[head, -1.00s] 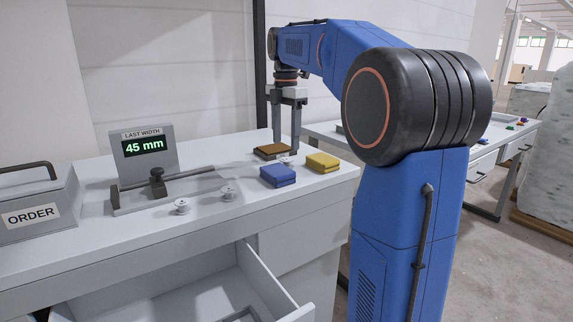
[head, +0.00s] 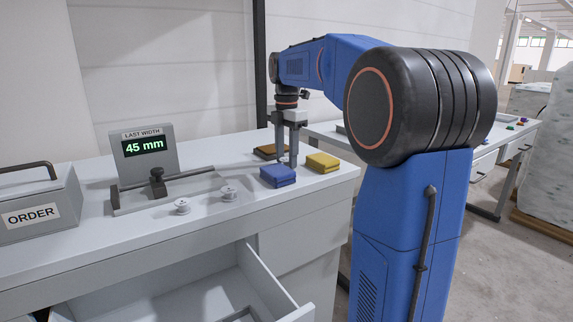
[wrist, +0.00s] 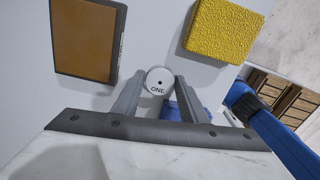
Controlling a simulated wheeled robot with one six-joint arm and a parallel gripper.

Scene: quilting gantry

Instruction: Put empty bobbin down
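My gripper (head: 287,164) points straight down over the worktop, between the brown, blue and yellow pads. In the wrist view the gripper (wrist: 159,76) has a white round bobbin (wrist: 158,82) marked ONE between its fingertips. The fingers flank the bobbin closely on both sides and appear shut on it. Its core is hidden from above, so I cannot see whether it carries thread. In the head view the fingertips are low behind the blue pad, and whether the bobbin touches the worktop cannot be told.
The blue pad (head: 278,176), yellow pad (head: 322,162) and brown pad (head: 268,152) lie close around the gripper. An ORDER box (head: 38,208) is at left. A drawer (head: 270,285) is open below.

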